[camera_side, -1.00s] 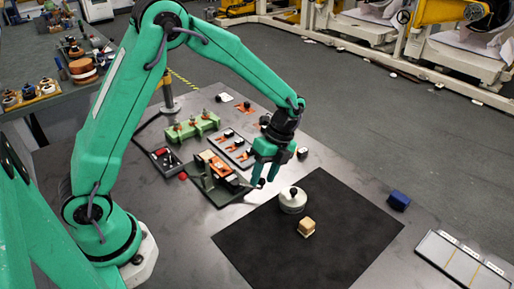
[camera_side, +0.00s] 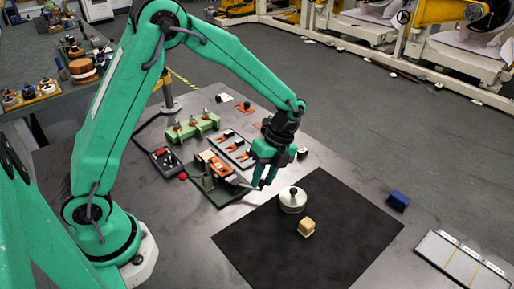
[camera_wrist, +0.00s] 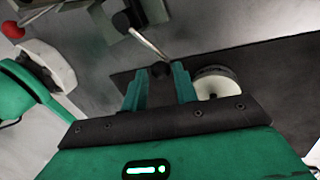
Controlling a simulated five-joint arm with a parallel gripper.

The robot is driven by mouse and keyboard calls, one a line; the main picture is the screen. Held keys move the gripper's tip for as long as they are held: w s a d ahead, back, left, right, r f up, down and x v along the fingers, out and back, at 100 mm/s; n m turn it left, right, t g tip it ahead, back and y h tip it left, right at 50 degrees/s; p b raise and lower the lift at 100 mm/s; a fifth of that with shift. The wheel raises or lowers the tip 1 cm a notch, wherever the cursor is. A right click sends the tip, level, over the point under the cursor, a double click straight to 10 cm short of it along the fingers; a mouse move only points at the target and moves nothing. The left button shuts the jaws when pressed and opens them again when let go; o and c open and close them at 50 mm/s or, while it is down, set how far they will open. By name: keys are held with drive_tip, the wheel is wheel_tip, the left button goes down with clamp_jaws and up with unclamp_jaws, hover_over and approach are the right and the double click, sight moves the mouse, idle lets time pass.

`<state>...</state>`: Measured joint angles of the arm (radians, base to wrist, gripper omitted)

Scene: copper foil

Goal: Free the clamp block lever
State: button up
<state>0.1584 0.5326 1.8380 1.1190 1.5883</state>
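The clamp block (camera_side: 208,183) stands on a dark green base plate on the metal table, left of my gripper in the side view. Its lever (camera_side: 240,183) is a thin metal rod reaching right to my fingertips. My gripper (camera_side: 263,185) points down at the lever's end. The exact finger contact is too small to see clearly.
A white round pot (camera_side: 293,200) stands on the black mat (camera_side: 270,255) just right of my gripper. A wooden block (camera_side: 306,228) is also on the mat. A green fixture (camera_side: 192,126) and a grey clip tray (camera_side: 232,147) lie behind. A blue block (camera_side: 398,200) sits right.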

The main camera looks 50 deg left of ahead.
drive_tip(key=shift+o, duration=0.9)
drive_tip(key=shift+w, duration=0.1)
drive_tip(key=v, duration=0.7)
drive_tip(key=shift+r, duration=0.35)
drive_tip(key=shift+r, duration=0.1)
